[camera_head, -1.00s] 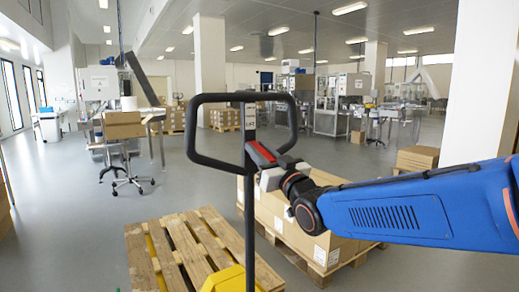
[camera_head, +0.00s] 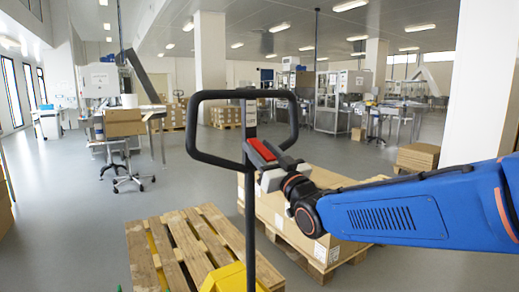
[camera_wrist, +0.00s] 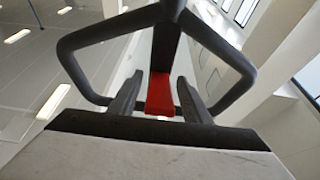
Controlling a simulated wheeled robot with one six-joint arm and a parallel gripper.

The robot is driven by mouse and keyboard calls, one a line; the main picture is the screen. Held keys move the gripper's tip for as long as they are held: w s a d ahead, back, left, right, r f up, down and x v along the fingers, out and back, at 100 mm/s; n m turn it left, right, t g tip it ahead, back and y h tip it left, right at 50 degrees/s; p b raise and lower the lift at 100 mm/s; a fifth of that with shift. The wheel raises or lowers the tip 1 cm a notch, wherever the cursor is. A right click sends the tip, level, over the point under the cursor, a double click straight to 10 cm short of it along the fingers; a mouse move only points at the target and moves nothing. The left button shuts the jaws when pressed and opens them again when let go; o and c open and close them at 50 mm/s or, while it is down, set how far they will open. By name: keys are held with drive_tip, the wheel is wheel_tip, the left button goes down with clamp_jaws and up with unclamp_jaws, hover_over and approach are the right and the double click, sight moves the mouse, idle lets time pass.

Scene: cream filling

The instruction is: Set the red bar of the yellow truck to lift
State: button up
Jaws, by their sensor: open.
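The yellow truck's body (camera_head: 228,279) shows at the bottom of the head view, with a dark upright post (camera_head: 250,205) and a black loop handle (camera_head: 194,128) on top. The red bar (camera_wrist: 160,95) hangs at the post's top inside the loop. It also shows as a red strip in the head view (camera_head: 264,150). My gripper (camera_head: 262,156) is at the right side of the post, inside the loop. In the wrist view my gripper (camera_wrist: 159,84) is open, one finger on each side of the bar, with gaps visible. Contact along the bar's depth cannot be told.
A wooden pallet (camera_head: 172,232) lies at the truck's front left. Boxes on another pallet (camera_head: 322,258) stand behind my gripper. A white pillar (camera_head: 478,95) rises at the right, and a stool (camera_head: 128,178) stands at the left. Grey floor between is open.

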drive_tip(key=v, duration=1.7)
